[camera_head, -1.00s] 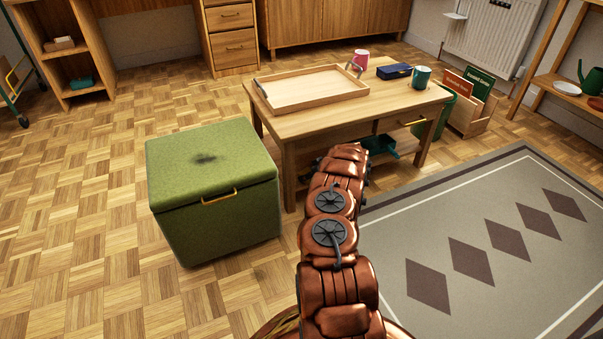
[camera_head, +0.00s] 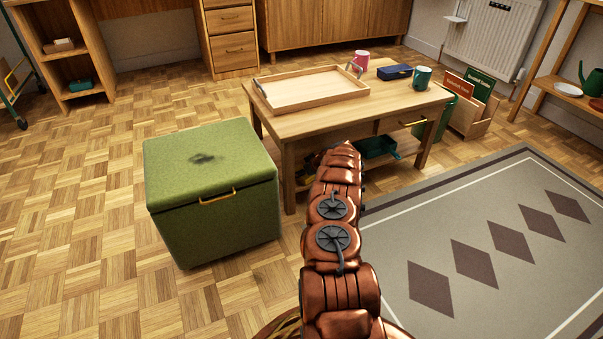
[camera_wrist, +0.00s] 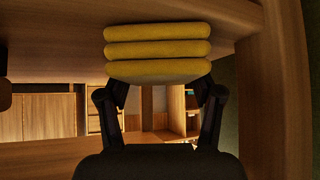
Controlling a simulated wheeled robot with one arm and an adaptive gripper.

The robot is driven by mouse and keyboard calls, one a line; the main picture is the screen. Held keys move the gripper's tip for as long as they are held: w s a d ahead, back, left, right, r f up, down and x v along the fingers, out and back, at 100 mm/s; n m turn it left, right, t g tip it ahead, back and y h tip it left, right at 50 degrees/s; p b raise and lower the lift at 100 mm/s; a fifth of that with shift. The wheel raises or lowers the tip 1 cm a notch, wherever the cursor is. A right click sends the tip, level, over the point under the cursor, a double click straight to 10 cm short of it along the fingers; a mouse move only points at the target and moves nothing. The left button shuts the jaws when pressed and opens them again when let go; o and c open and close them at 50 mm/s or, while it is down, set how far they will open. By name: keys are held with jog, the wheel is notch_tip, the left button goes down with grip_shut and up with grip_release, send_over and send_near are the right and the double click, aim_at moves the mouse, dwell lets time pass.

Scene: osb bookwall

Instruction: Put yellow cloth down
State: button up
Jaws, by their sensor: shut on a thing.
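The yellow cloth (camera_wrist: 157,50), folded in several layers, is between the fingertips of my gripper (camera_wrist: 160,88) in the wrist view. My gripper is shut on it. The wrist picture looks upside down, with a wooden board (camera_wrist: 60,35) beside the cloth at the top, seemingly the lower shelf of the low table (camera_head: 400,107). I cannot tell whether the cloth touches this board.
A wooden tray (camera_head: 312,104), a pink mug (camera_head: 361,59), a blue box (camera_head: 394,71) and a teal mug (camera_head: 422,78) stand on the table. A table leg (camera_wrist: 272,90) is close at the right in the wrist view. A green storage box (camera_head: 212,190) stands left.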

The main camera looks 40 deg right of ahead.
jog(key=shift+f, duration=0.1)
jog(key=o, duration=1.2)
jog(key=shift+o, duration=0.2)
jog(key=shift+s+r+p, duration=0.35)
jog(key=shift+r+p, duration=0.25)
jog(key=s+p, duration=0.4)
jog(key=s, duration=0.8)
jog(key=shift+d, duration=0.35)
jog(key=shift+f, duration=0.1)
